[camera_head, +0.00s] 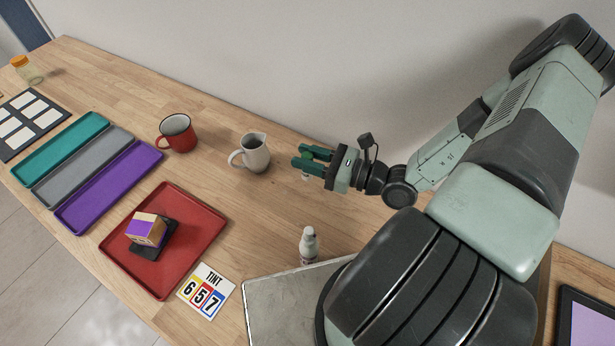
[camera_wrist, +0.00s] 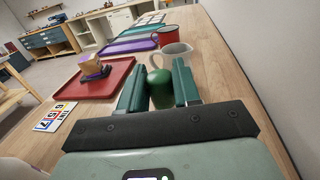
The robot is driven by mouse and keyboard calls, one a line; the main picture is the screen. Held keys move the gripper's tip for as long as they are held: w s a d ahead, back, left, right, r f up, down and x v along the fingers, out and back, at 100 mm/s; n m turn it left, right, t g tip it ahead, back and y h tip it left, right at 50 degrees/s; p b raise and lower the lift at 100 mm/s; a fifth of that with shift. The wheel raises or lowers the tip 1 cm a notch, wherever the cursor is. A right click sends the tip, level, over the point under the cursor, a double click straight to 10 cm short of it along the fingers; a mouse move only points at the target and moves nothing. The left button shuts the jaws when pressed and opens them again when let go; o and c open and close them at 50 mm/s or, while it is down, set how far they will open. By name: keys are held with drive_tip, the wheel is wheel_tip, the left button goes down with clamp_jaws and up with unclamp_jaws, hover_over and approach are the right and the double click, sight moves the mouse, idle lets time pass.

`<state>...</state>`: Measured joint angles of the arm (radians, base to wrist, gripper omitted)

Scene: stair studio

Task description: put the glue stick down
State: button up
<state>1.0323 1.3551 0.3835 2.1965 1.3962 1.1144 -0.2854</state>
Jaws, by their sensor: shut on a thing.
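My gripper (camera_head: 304,157) is above the wooden table, to the right of the white jug, with its fingers pointing left. It is shut on the glue stick, whose rounded green end (camera_wrist: 160,90) shows between the two dark green fingers (camera_wrist: 156,76) in the wrist view. In the head view the fingers mostly hide the glue stick; a small pale part (camera_head: 306,177) shows just under them. I cannot tell whether its lower end touches the table.
The white jug (camera_head: 255,154) and red mug (camera_head: 178,135) stand left of my gripper. A red tray (camera_head: 205,222) holds a box on a dark base. Purple (camera_head: 112,189), grey and teal trays lie further left. A white bottle (camera_head: 309,245) stands in front.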

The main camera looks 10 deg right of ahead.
drive_tip(key=shift+f, duration=2.9)
drive_tip(key=shift+f, duration=0.1)
drive_tip(key=o, duration=1)
drive_tip(key=shift+s+d, duration=0.15)
drive_tip(key=shift+d, duration=0.1)
drive_tip(key=v, duration=1.1)
drive_tip(key=shift+s+d, duration=0.15)
